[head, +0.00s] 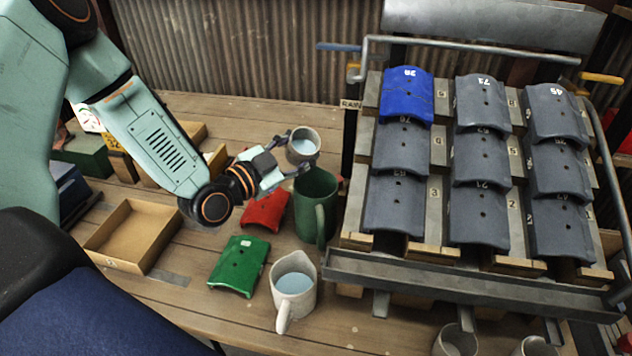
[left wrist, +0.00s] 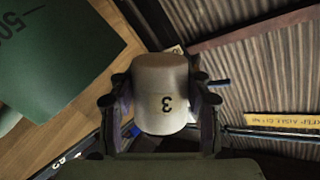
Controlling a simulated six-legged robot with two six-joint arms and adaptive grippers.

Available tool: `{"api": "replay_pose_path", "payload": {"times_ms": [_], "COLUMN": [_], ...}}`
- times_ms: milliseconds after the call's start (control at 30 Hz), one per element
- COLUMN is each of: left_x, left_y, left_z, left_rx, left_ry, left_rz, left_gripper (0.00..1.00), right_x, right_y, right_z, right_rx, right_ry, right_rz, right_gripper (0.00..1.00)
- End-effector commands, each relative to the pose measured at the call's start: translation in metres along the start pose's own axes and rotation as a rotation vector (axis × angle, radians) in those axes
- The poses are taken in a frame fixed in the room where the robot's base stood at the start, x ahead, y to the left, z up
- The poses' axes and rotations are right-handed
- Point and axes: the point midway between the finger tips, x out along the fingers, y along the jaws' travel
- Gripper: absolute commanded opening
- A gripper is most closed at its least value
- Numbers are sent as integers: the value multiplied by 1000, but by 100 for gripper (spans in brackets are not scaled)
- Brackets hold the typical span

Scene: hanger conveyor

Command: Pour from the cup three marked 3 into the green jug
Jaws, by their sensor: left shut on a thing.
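My left gripper (head: 285,152) is shut on a pale cup (head: 303,147) holding bluish liquid. In the left wrist view the cup (left wrist: 162,95) shows a black 3 and sits between both fingers of my left gripper (left wrist: 162,112). The green jug (head: 316,205) stands upright on the wooden bench, just below the cup in the head picture. The jug also shows in the left wrist view (left wrist: 60,55), at the upper left. In the head view the cup looks close to upright, behind the jug's rim. My right gripper is not in view.
A pale jug (head: 293,290) with bluish liquid stands in front of the green jug. Red (head: 265,210) and green (head: 239,265) curved tiles lie left of the jugs. A metal-framed rack (head: 440,190) of tiles fills the right. An open wooden tray (head: 133,235) sits at left.

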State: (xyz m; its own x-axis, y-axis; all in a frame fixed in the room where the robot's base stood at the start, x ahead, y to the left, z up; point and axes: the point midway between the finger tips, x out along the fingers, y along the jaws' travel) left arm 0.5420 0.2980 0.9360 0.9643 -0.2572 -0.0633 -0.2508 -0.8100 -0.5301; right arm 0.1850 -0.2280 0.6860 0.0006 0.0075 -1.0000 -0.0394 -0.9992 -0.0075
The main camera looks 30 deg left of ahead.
Motion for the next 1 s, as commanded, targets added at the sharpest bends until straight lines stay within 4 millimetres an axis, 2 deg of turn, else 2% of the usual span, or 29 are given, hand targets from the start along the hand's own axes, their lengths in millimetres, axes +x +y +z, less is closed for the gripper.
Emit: {"api": "replay_pose_path", "payload": {"times_ms": [200,467,600,867,1000], "left_x": [0,0,0,0,0], "left_y": [-3,-3,-3,-3,-3], "left_z": [0,0,0,0,0], "left_rx": [89,105,185,199,279], "left_ry": [19,22,38,41,57], "left_rz": [-18,-21,-37,-40,-55], "left_gripper": [12,12,12,12,12], "right_x": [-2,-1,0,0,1], "right_y": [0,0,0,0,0], "right_z": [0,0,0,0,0], "right_rx": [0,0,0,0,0], "right_ry": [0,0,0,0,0], "right_rz": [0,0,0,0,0], "right_gripper": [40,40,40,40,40]}}
